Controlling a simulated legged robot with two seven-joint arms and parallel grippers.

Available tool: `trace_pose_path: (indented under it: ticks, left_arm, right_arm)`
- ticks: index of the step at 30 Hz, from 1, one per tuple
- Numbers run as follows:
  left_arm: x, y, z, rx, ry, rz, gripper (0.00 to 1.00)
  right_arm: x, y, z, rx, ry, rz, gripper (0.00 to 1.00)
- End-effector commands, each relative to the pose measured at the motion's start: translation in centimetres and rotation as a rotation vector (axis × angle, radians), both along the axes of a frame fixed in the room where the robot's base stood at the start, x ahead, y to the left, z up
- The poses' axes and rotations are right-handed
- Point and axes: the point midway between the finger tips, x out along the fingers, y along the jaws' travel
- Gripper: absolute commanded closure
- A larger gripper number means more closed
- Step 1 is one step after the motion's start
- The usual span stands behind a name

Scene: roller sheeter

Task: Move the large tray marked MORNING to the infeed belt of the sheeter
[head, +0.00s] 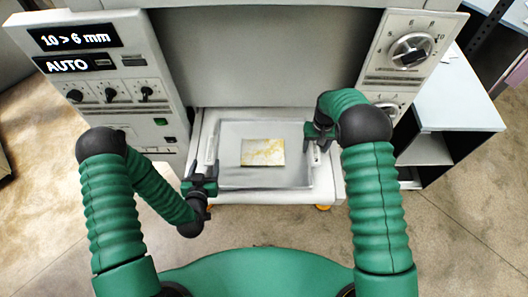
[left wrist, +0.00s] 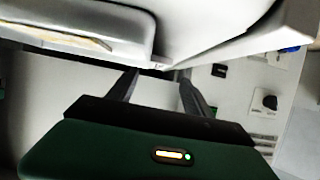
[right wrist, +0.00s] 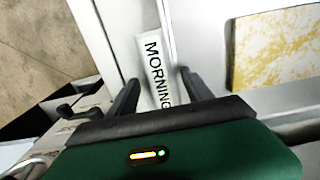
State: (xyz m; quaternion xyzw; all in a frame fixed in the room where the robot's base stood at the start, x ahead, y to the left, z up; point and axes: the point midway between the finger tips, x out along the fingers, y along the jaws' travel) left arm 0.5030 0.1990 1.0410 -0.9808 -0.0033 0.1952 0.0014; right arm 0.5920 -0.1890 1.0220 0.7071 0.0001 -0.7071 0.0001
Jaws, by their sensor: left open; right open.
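The large grey tray (head: 230,172) sits on a pale surface at the front of the sheeter in the head view. A yellow-and-white slab (head: 263,153) lies in it. The MORNING label (right wrist: 155,65) is on the tray's rim in the right wrist view. My right gripper (head: 318,136) is open at the tray's right side, its fingers either side of the labelled rim. My left gripper (head: 201,184) is open near the tray's left front corner. In the left wrist view its fingers (left wrist: 158,78) are just below a pale edge, with nothing visible between them.
The sheeter's left control panel (head: 100,75) has displays and knobs; the right panel (head: 410,50) has a large dial. A pale side table (head: 460,100) with open shelves stands at right. An orange caster (head: 323,207) shows under the surface.

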Motion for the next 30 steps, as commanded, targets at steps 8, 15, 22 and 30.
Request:
trace_pose_path:
  ticks: [8,15,22,30]
  left_arm:
    - [-2.3,0.0,1.0,0.001,-0.001,0.001,0.41]
    - [-2.4,0.0,1.1,0.002,-0.002,0.0,0.41]
    - [-2.4,0.1,1.0,0.001,-0.002,0.001,0.41]
    - [-2.2,0.1,1.0,0.001,-0.001,0.001,0.41]
  right_arm:
    - [0.2,-0.2,0.6,0.002,0.0,0.0,0.41]
    - [0.1,0.1,6.1,0.001,-0.005,0.001,0.41]
    - [0.0,0.4,11.0,-0.002,-0.003,0.001,0.41]
    - [0.0,0.4,12.0,-0.003,0.001,0.001,0.41]
